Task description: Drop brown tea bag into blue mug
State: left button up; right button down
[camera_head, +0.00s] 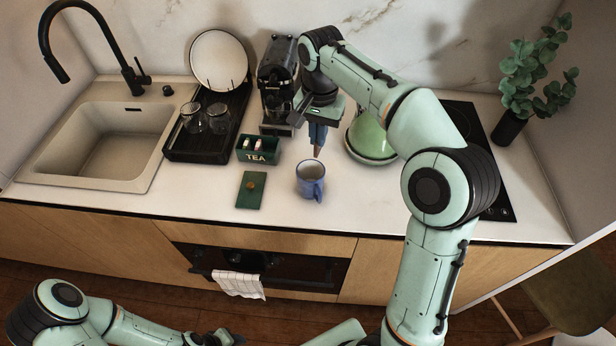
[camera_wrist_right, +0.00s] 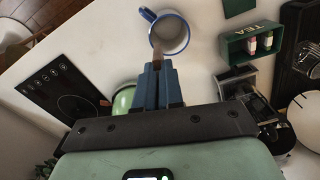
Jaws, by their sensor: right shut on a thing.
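The blue mug (camera_head: 311,181) stands upright on the white counter, its handle toward the front right; from above it also shows in the right wrist view (camera_wrist_right: 170,34), open and light inside. My right gripper (camera_head: 317,140) is above and just behind the mug, pointing down. It is shut on the brown tea bag (camera_head: 317,153), of which only a small end shows below the blue fingers. In the right wrist view the tea bag (camera_wrist_right: 160,56) overlaps the near side of the mug's opening; its exact height above the rim is hard to tell.
A green TEA box (camera_head: 258,157) with small packets stands left of the mug, with a green flat piece (camera_head: 250,190) before it. A green kettle-like vessel (camera_head: 370,138) is behind right, a coffee machine (camera_head: 277,90) behind left. The counter right of the mug is clear.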

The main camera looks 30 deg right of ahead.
aim_at(319, 150)
notch_tip(319, 150, down, 4)
jog(key=shift+f+b, duration=0.1)
jog(key=shift+b, duration=0.6)
jog(key=shift+s+f, duration=0.15)
jog(key=shift+s, duration=0.1)
jog(key=shift+w, duration=0.3)
pick_arm(q)
jog(key=shift+s+f, duration=1.05)
jog(key=shift+s, duration=0.2)
pick_arm(e)
jog(key=c, duration=1.2)
grip_release()
jog(key=shift+s, duration=0.1)
notch_tip(319, 150, up, 8)
jog(key=shift+f+p, duration=0.2)
jog(key=shift+p, duration=0.55)
notch_tip(319, 150, up, 5)
jog(key=shift+f, duration=0.1)
pick_arm(q)
jog(key=w+r, duration=0.2)
jog(key=shift+w, duration=0.3)
pick_arm(e)
jog(key=shift+r, duration=0.5)
